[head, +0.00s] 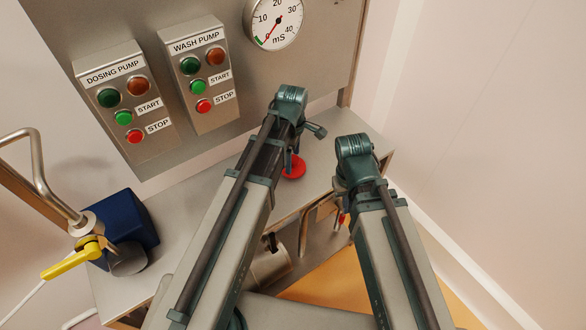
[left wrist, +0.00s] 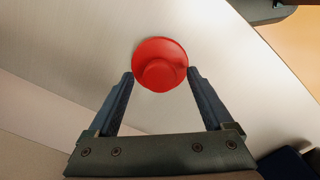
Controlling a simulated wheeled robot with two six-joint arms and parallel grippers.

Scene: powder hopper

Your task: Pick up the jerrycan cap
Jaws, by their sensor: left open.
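The jerrycan cap is a round red cap (head: 294,167) lying on the grey metal bench, partly hidden behind my left arm in the head view. In the left wrist view the red cap (left wrist: 160,62) lies at the fingertips, its raised middle facing the camera. My left gripper (left wrist: 160,74) is open, with one finger on each side of the cap's near part. I cannot tell whether the fingers touch it. In the head view my left wrist mostly hides this gripper. My right arm's wrist shows at the right, but its gripper is hidden.
The bench (head: 185,215) is bare left of my left arm. A blue block (head: 128,222) and a yellow-handled valve (head: 72,262) stand at the left. Dosing pump (head: 120,100) and wash pump (head: 202,75) boxes and a gauge (head: 274,22) are on the wall panel. My right arm is close beside the left.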

